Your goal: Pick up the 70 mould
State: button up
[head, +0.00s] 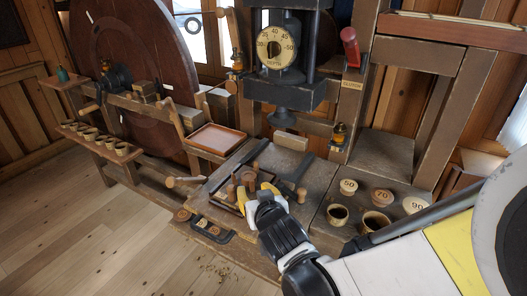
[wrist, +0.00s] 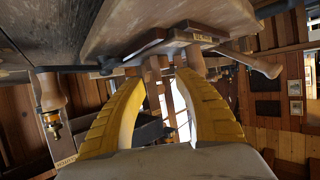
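The 70 mould (head: 382,197) is a round, pale wooden piece marked 70. It stands on the right part of the wooden bench, between the mould marked 50 (head: 348,187) and the one marked 90 (head: 415,205). My gripper (head: 256,192) has yellow fingers and is well to the left of the 70 mould, over the middle of the bench by small brown wooden pieces. In the wrist view my gripper (wrist: 160,78) has its fingers apart, with wooden posts showing beyond the gap. I cannot make out the 70 mould in the wrist view.
A press with a round dial (head: 277,47) rises behind the bench. A reddish tray (head: 215,139) lies at the back left. A dark handled tool (head: 296,182) lies right of my gripper.

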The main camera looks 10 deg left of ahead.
aim_at(252, 186)
jog(key=x, duration=0.2)
jog(key=b+x, duration=0.1)
jog(key=x, duration=0.1)
jog(key=b+x, duration=0.1)
jog(key=x, duration=0.1)
jog(key=shift+d+f, duration=0.2)
jog(key=shift+d, duration=0.15)
jog(key=shift+r, duration=0.1)
jog(key=shift+c, duration=0.4)
grip_shut()
